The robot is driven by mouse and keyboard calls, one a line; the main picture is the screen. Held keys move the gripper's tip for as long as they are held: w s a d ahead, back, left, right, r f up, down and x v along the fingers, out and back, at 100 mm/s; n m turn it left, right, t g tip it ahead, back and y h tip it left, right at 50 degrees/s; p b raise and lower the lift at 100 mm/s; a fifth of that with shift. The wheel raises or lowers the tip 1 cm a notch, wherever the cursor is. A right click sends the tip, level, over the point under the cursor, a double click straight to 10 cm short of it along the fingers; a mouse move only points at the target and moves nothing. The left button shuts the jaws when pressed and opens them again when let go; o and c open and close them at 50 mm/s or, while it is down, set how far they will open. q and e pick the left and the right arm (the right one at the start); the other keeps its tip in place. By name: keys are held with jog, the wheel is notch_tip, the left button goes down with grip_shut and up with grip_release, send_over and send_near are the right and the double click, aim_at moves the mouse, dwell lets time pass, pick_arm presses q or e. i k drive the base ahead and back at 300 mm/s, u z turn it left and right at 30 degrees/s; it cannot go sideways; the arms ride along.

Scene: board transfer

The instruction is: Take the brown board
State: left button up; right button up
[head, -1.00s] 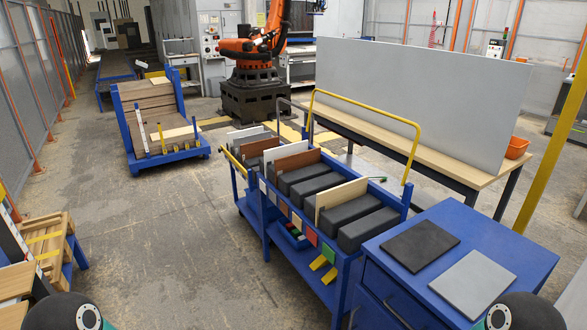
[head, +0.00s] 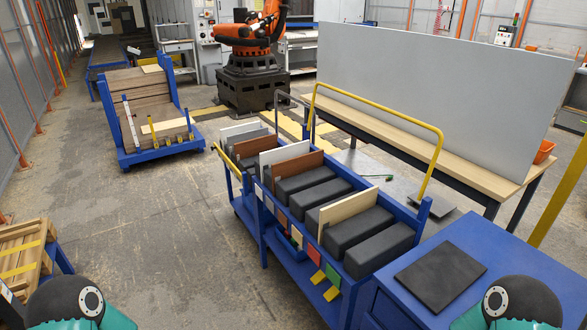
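A brown board (head: 300,164) stands upright in the blue cart, behind dark grey foam blocks and beside a white board (head: 283,150). A second brown board (head: 252,147) stands farther back in the neighbouring blue cart section, near another white board (head: 240,132). A cream board (head: 345,206) stands nearer, between dark blocks. The lower parts of these boards are hidden by the blocks and the cart. Neither of my grippers is in view; only rounded dark and teal parts of my arms show at the bottom corners.
The blue cart (head: 265,246) has a yellow handle. A blue cabinet (head: 480,246) at right bears a black board (head: 440,276). A table (head: 470,171) with a large grey panel (head: 430,95) stands behind. A blue rack (head: 157,157) stands back left. The floor left of the cart is clear.

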aim_at(281, 170)
jog(key=z, duration=0.15)
jog(key=i, duration=0.15)
jog(key=u, duration=0.35)
jog(key=k, duration=0.8)
jog(key=z, duration=0.2)
jog(key=i, duration=0.85)
jog(key=u, duration=0.1)
jog(key=k, duration=0.6)
jog(key=u, duration=0.5)
jog(key=i, duration=1.05)
jog(key=u, duration=0.6)
